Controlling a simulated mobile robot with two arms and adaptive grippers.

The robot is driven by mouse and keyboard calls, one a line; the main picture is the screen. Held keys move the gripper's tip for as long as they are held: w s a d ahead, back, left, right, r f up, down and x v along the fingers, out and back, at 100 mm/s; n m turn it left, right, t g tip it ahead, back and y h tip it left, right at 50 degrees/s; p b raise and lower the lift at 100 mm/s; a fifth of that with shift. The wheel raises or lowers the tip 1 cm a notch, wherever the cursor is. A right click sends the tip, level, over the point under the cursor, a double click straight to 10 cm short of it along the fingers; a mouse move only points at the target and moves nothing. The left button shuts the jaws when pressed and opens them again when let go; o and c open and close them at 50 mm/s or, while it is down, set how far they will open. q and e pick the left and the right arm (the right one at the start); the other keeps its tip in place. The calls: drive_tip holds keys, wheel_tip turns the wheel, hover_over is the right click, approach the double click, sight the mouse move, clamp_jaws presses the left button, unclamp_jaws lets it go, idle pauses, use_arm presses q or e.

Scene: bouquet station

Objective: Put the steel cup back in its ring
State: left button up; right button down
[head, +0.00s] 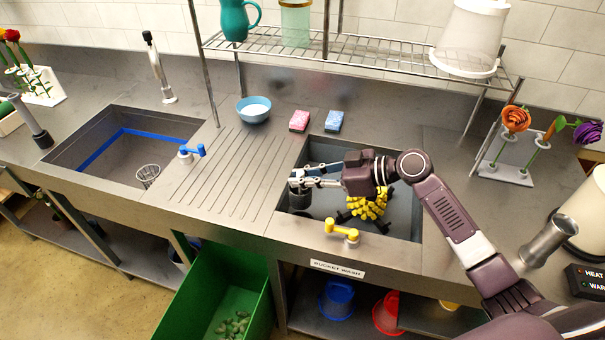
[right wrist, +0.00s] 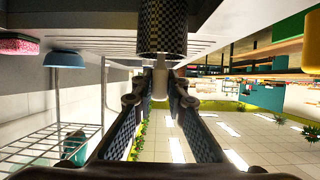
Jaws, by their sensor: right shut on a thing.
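My right gripper (head: 301,178) reaches over the left part of the bucket wash sink (head: 405,225). A small mesh basket with a round rim (head: 147,176) is at the right of the left sink; I cannot tell whether this is the cup's ring. My left gripper is not in view.
A yellow tap (head: 342,232) stands at the sink's front edge. Yellow pieces (head: 370,205) lie in the sink. A blue tap (head: 191,152), a blue bowl (head: 254,109) and two sponges (head: 299,121) are on the counter. The ribbed drainboard (head: 228,165) is clear. A wire shelf (head: 350,53) hangs behind.

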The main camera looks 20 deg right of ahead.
wheel_tip(320, 180, down, 2)
drive_tip(key=shift+f+b, duration=0.2)
drive_tip(key=shift+b, duration=0.4)
drive_tip(key=shift+f, duration=0.3)
drive_tip(key=shift+f+b, duration=0.9)
drive_tip(key=shift+f, duration=0.4)
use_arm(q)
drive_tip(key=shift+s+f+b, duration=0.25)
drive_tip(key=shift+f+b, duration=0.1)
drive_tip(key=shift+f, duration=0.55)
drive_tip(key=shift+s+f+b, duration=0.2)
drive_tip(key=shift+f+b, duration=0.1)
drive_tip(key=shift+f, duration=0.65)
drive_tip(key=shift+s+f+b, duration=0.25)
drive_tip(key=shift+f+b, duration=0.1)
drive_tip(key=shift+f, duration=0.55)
use_arm(e)
drive_tip(key=shift+f, duration=0.85)
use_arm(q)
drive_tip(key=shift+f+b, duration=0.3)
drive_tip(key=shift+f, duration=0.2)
use_arm(e)
drive_tip(key=shift+f, duration=0.15)
use_arm(q)
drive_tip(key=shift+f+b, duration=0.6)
drive_tip(key=shift+b, duration=0.25)
use_arm(e)
drive_tip(key=shift+f, duration=0.5)
